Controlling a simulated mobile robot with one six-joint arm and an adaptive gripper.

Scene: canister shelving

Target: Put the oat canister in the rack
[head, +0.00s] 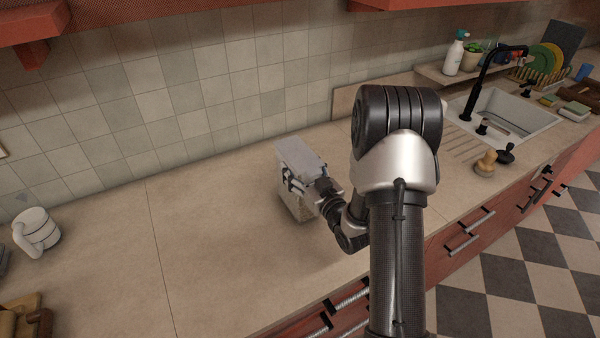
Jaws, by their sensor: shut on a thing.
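A boxy canister with a grey lid and pale sides (299,156) is upright at the middle of the counter. I take it for the oat canister; no label is readable. My gripper (297,186) reaches it from the right and is shut on its side. The arm and fingers hide part of the canister. I cannot tell whether its base touches the counter. I cannot identify a canister rack in this view; red shelf undersides show at the top left (30,24) and top right (425,5).
White mugs (36,231) stand at the far left, with a wooden item (22,318) below them. The sink (508,112), black tap (484,82), soap bottle (456,54) and dish rack with plates (540,73) are at the right. The counter left of the canister is clear.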

